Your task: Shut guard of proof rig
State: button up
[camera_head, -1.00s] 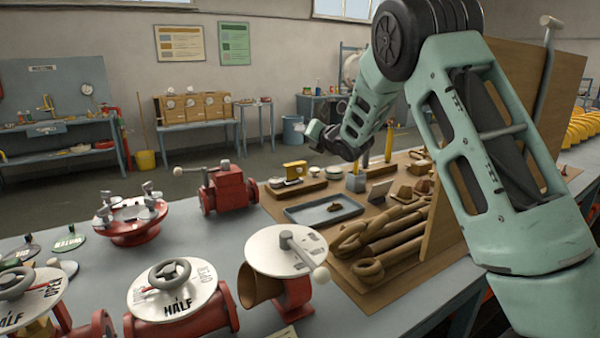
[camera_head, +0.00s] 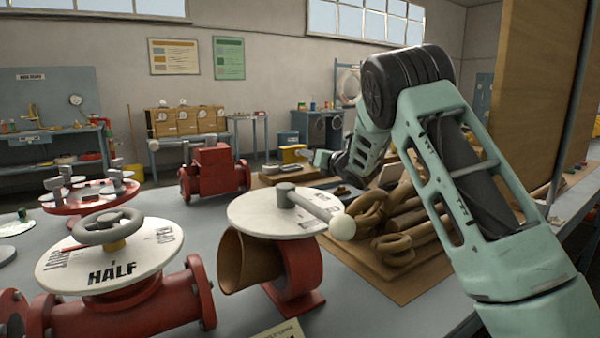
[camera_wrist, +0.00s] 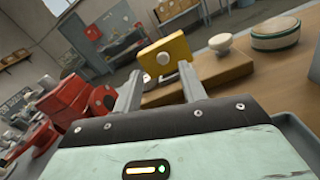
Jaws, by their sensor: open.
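My gripper (camera_wrist: 159,72) is open and empty in the wrist view, its two fingers apart. A yellow block (camera_wrist: 176,48) with a pale round knob shows beyond the fingertips; I cannot tell a grip on it. In the head view my gripper (camera_head: 322,158) is small, beyond the near valves. No guard is clearly recognisable. A pale rounded frame (camera_head: 348,84) stands at the back right, partly behind my arm. A grey panel bench (camera_head: 48,98) with gauges and a small sign stands at the far left. I cannot tell which is the proof rig.
Red valves with white dials (camera_head: 110,255) fill the near bench. A white disc with a lever (camera_head: 285,210) stands in front, and a red valve (camera_head: 212,172) behind. Brown coiled parts (camera_head: 400,225) lie right, near my arm. A tall wooden panel (camera_head: 545,80) stands right. Open floor lies beyond the bench.

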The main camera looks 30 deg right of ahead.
aim_at(299, 153)
jog(key=shift+w+a+f+p, duration=0.1)
jog(key=shift+w+f+p, duration=0.15)
jog(key=shift+w, duration=1)
jog(key=shift+w+a+f+p, duration=0.1)
jog(key=shift+w+p, duration=0.1)
jog(key=shift+w, duration=1.1)
jog(key=shift+w+f+p, duration=0.2)
jog(key=shift+w+p, duration=0.05)
jog(key=shift+w, duration=1)
jog(key=shift+c, duration=0.3)
grip_shut()
